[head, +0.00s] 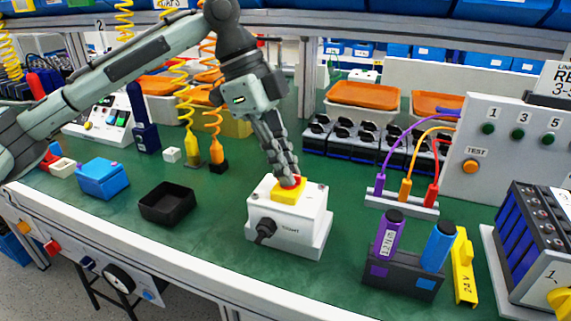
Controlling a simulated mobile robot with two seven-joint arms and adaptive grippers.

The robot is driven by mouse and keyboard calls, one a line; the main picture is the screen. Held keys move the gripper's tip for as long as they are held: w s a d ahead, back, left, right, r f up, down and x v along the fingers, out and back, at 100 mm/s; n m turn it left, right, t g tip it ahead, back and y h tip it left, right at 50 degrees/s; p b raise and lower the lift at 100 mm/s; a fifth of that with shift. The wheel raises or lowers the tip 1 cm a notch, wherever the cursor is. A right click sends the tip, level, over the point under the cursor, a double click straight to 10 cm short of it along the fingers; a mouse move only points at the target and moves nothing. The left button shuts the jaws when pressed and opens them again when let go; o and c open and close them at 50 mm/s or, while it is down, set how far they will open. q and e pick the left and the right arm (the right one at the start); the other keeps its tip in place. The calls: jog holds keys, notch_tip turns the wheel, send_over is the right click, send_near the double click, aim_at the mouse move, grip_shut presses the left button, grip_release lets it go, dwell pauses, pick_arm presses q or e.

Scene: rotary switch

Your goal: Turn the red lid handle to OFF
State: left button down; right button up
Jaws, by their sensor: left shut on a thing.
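The white switch box (286,221) stands on the green bench in the middle of the head view. On its top is a yellow plate (288,194) with the red lid handle (297,181), mostly hidden by my fingers. My left gripper (290,181) comes down from above and is shut on the red handle. The handle's angle and any OFF mark cannot be made out. My right gripper is not in view.
A black tray (167,204) and a blue box (102,178) lie to the left. A dark holder with purple and blue cylinders (404,274) stands to the right. A panel with cables (510,145) stands at the right back. Bench space just left of the switch box is clear.

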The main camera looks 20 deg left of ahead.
pick_arm(q)
jog(key=shift+n, duration=0.4)
jog(key=n+t, duration=0.1)
jog(key=n, duration=0.2)
jog(key=shift+s+n+t, duration=0.15)
jog(key=shift+n+t, duration=0.25)
jog(key=n, duration=0.2)
jog(key=n+t+y, duration=0.1)
jog(key=n, duration=0.1)
jog(key=shift+s+d+t, duration=0.1)
jog(key=shift+d+t, duration=0.05)
jog(key=shift+t, duration=0.15)
jog(key=n, duration=0.2)
jog(key=n+t+y, duration=0.1)
jog(key=n, duration=0.2)
jog(key=shift+d+r+y, duration=0.1)
jog(key=shift+y, duration=0.2)
jog(key=n+y, duration=0.1)
jog(key=n, duration=0.3)
jog(key=shift+d+n+y, duration=0.1)
jog(key=shift+n+y, duration=0.2)
jog(key=shift+y, duration=0.1)
jog(key=c, duration=1.6)
grip_release()
jog(key=shift+s, duration=0.1)
